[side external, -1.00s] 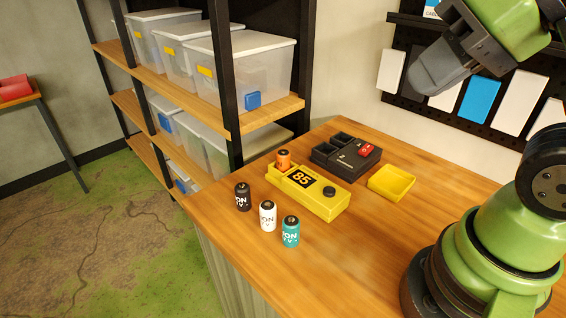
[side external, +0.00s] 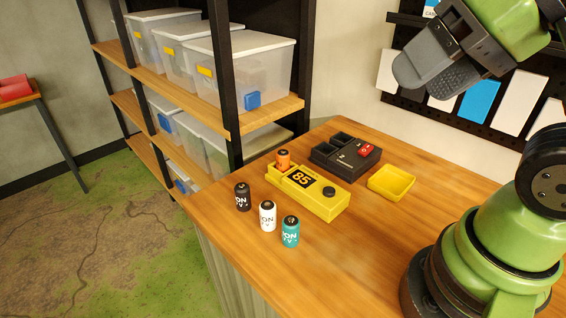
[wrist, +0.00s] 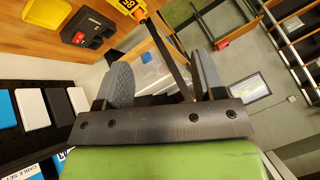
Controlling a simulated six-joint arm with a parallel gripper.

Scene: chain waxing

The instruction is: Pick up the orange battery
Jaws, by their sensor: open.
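The orange battery (side external: 283,158) stands upright in the slot at the far left end of the yellow tester (side external: 318,199), which has a display reading 85. Its lower part is hidden by the tester. My gripper (side external: 425,75) is high above the back right of the table, well apart from the battery. Its two grey fingers are spread and empty, as the wrist view (wrist: 163,78) also shows.
Black (side external: 243,197), white (side external: 267,215) and teal (side external: 290,231) batteries stand in front of the tester. A dark charger (side external: 345,155) with a red part and a yellow tray (side external: 391,183) lie behind it. A shelf with bins (side external: 240,75) rises at left. The front table is clear.

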